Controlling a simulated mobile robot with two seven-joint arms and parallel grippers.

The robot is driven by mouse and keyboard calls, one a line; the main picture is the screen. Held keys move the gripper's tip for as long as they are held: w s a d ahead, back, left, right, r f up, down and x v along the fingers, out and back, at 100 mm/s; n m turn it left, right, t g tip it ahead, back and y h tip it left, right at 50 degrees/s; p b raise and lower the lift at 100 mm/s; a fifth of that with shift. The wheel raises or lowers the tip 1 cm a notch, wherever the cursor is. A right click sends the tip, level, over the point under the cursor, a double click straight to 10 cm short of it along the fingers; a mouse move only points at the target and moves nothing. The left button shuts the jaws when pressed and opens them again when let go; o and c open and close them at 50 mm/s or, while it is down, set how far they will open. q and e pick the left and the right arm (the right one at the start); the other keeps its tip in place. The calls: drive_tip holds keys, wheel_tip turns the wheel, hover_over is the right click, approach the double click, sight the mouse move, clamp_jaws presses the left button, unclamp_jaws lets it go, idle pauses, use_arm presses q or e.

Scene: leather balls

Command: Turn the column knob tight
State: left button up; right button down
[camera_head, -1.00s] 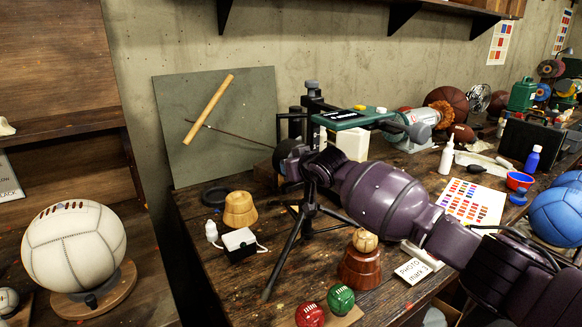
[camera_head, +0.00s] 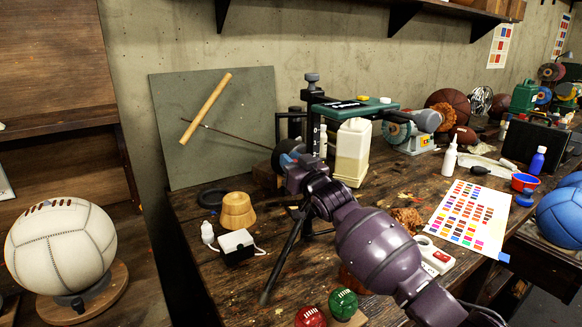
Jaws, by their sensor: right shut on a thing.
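A dark round knob (camera_head: 284,152) shows low at the column's left side. My right gripper (camera_head: 296,164) is at this knob, its bluish fingers shut on it. The fingers and wrist hide part of the knob and the tripod's top. Whether the knob is tight cannot be seen. My left gripper is not in view.
A cream jug (camera_head: 351,155) stands close right of my wrist. A wooden block (camera_head: 238,212) and white box (camera_head: 237,245) are left of the tripod. Red (camera_head: 310,318) and green (camera_head: 343,303) balls lie at the front. A colour chart (camera_head: 470,215) lies right.

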idle(0.3)
drive_tip(key=c, duration=1.3)
unclamp_jaws()
drive_tip(key=shift+s+d, duration=0.1)
drive_tip(key=p+v, duration=0.1)
drive_tip(key=v, duration=0.9)
drive_tip(key=shift+s+d+f, duration=0.15)
drive_tip(key=shift+s+d, duration=0.05)
